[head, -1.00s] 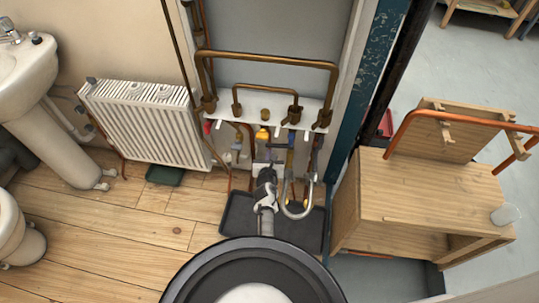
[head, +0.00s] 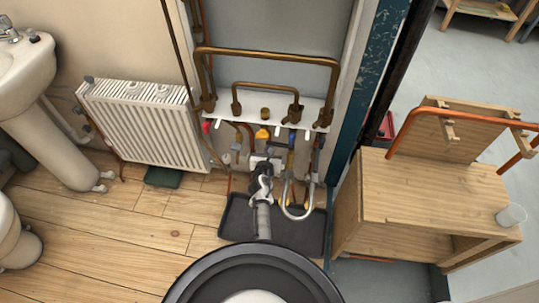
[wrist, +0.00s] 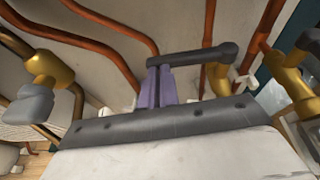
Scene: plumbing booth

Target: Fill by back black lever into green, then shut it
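In the wrist view my gripper (wrist: 160,72) has its two purple-grey fingers close together, with only a thin dark line between them. Their tips are at the free end of a dark grey or black lever (wrist: 205,56). I cannot tell whether they touch it. The lever lies crosswise on a brass valve (wrist: 218,80) to the right of the fingers. In the head view my gripper (head: 262,166) is low in front of the pipework, under the white shelf. The lever cannot be made out there. No gauge or green zone can be read in either view.
More brass valves stand left (wrist: 52,70) and right (wrist: 290,82) of the fingers, with copper pipes behind. A grey braided hose (head: 296,214) loops right of my arm above a black tray (head: 235,222). A radiator (head: 145,122) is left; a wooden bench (head: 430,195) is right.

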